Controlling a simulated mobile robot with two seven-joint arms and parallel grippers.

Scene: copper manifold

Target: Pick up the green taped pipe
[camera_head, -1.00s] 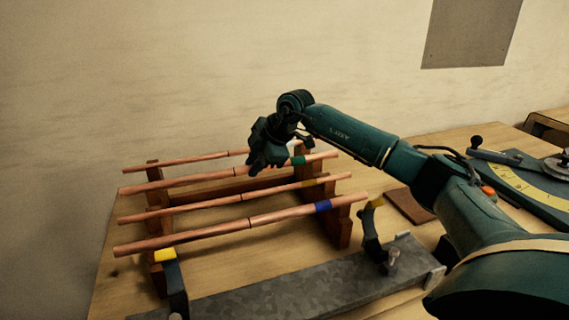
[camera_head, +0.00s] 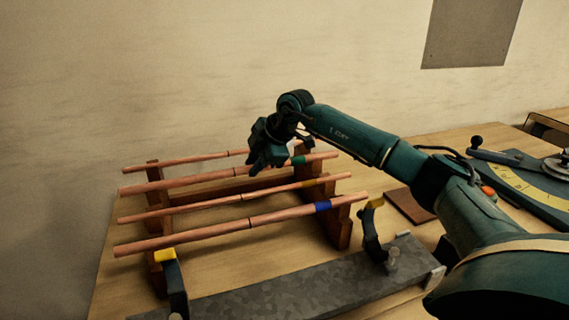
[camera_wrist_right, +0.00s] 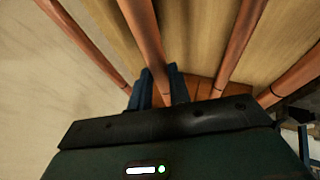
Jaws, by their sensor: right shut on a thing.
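The green taped pipe (camera_head: 200,181) is a copper pipe with a green band near its right end. It lies across the wooden rack (camera_head: 343,229), second from the back. My right gripper (camera_head: 256,170) is over this pipe, left of the green band, and shut on it. In the right wrist view the pipe (camera_wrist_right: 146,38) runs down between the two fingers (camera_wrist_right: 158,88). The green band is not visible there. My left gripper is not in view.
Other copper pipes lie parallel on the rack: one behind, a yellow-banded one (camera_head: 190,211) and a blue-banded one (camera_head: 200,237) in front. A grey metal bar (camera_head: 290,290) with upright clamps stands nearer. A bending tool (camera_head: 525,180) is at right.

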